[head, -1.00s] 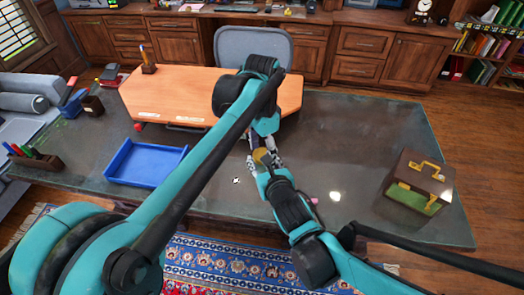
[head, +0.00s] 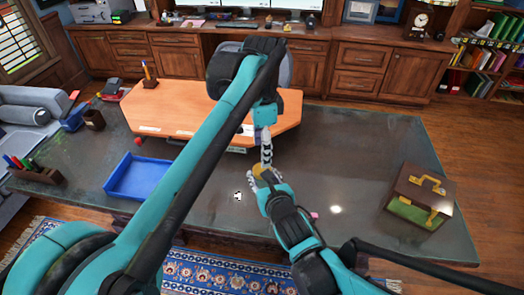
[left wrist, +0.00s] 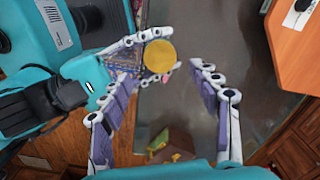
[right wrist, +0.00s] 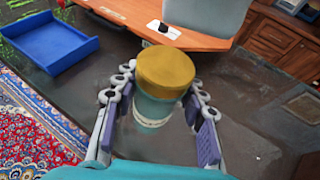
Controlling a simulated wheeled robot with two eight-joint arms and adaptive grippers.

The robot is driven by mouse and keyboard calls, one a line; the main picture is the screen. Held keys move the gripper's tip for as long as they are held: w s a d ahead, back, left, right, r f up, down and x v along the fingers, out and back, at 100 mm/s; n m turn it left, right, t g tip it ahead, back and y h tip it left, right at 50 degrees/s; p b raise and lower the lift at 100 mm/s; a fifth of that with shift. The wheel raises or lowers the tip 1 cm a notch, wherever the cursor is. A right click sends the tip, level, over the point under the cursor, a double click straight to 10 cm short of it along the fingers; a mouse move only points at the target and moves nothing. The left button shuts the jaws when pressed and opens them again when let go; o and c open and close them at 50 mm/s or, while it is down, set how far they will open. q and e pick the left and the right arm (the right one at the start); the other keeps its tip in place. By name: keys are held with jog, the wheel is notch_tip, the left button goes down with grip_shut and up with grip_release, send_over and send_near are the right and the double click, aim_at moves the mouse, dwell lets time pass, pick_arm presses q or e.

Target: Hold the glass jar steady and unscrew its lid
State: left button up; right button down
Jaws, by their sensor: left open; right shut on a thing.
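The glass jar (right wrist: 153,110) stands upright between the fingers of my right gripper (right wrist: 157,98) in the right wrist view. Its round gold lid (right wrist: 166,70) sits on top; whether it is loose cannot be told. My right gripper (head: 262,182) is shut on the jar above the desk in the head view. My left gripper (head: 266,150) is just beyond and above the lid there, seen nearly edge-on. In the left wrist view my left gripper (left wrist: 168,80) is open and empty, with the lid (left wrist: 160,56) near its fingertips.
The dark desk (head: 350,150) is largely bare around the jar. A blue tray (head: 138,176) lies at left and a brown case with gold fittings (head: 420,196) stands at right. An orange wooden board (head: 185,110) lies behind, with a grey chair beyond it.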

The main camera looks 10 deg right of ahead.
aim_at(262, 184)
pick_arm(q)
notch_tip(262, 184, down, 8)
jog(key=shift+r, duration=0.25)
jog(key=c, duration=1.2)
jog(key=n, duration=0.3)
jog(key=o, duration=1.3)
jog(key=shift+c, duration=0.2)
